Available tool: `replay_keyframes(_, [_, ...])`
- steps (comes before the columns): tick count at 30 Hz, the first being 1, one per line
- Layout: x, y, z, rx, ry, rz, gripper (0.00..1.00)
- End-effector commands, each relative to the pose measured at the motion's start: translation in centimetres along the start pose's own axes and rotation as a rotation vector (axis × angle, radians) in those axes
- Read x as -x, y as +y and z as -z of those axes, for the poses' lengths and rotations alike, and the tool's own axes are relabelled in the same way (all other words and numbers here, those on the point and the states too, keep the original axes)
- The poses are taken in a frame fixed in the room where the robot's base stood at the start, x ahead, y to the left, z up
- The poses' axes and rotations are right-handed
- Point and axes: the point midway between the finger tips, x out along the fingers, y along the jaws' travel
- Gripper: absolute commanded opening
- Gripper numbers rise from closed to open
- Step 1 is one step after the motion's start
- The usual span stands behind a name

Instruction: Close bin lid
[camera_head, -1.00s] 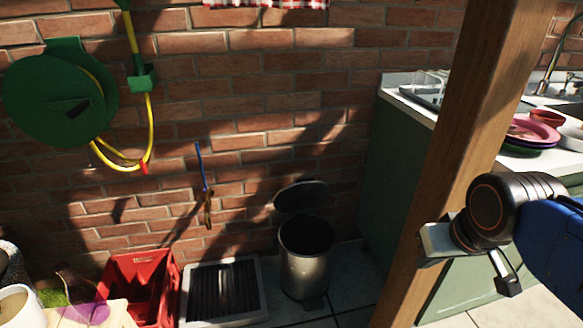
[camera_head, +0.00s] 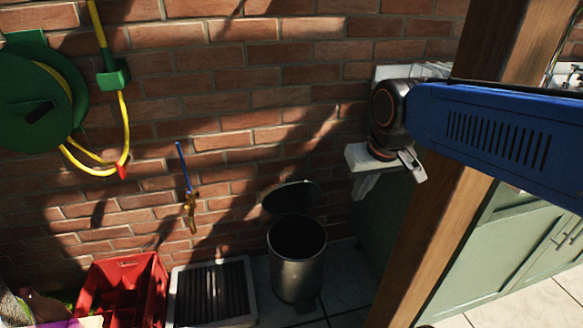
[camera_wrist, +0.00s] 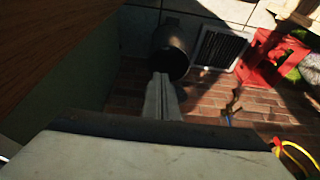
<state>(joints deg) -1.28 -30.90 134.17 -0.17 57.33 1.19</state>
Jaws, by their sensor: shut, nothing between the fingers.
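A metal pedal bin (camera_head: 297,262) stands on the tiles against the brick wall in the head view. Its dark round lid (camera_head: 291,196) is raised, standing open at the back towards the wall. The bin also shows in the wrist view (camera_wrist: 170,48), upside down, with its dark opening facing the camera; the lid is hard to make out there. My gripper (camera_head: 362,187) is above and to the right of the bin, apart from it. In the wrist view its fingers (camera_wrist: 162,78) are together and empty, and their tips overlap the bin's rim in the picture.
A wooden post (camera_head: 440,215) and a green cabinet (camera_head: 535,240) stand at the right. A grey framed grate (camera_head: 213,293) and a red crate (camera_head: 124,287) lie left of the bin. A tap (camera_head: 190,205) and a green hose reel (camera_head: 38,100) are on the brick wall.

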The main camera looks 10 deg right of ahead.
Motion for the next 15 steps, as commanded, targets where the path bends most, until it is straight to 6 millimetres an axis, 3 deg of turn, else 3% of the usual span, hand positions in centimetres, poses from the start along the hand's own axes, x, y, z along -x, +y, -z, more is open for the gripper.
replay_keyframes(8, [-0.9, -0.7, 7.4, -0.001, -0.055, 0.002, 0.00])
replay_keyframes(15, [-2.9, -1.5, 14.1, -0.001, -0.104, 0.003, 0.00])
